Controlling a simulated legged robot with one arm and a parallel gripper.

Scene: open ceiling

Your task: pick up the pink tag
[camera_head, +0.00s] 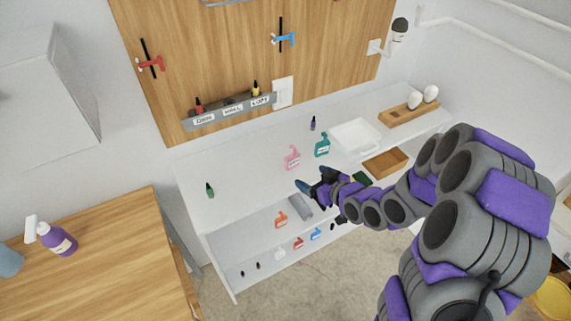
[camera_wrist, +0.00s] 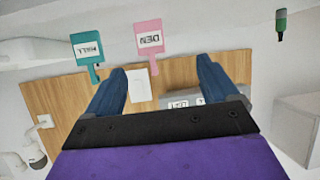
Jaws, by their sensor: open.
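The pink tag (camera_head: 291,159) is on the white shelf top in the head view, left of a teal tag (camera_head: 322,145). In the wrist view the pink tag (camera_wrist: 149,38) shows a white label that reads DEN upside down, and the teal tag (camera_wrist: 88,49) is to its left. My gripper (camera_head: 314,180) is open, with its dark blue fingers below and right of the pink tag in the head view. In the wrist view the gap between the fingers (camera_wrist: 162,66) is empty. The pink tag lies beyond the fingertips, apart from them.
A small green bottle (camera_head: 210,190) stands at the left of the shelf top (camera_head: 240,170). A white tray (camera_head: 356,137) and a wooden tray (camera_head: 386,163) are to the right. A grey rack (camera_head: 230,112) with labels is on the wooden board behind. Orange, red and blue tags are on the lower shelf.

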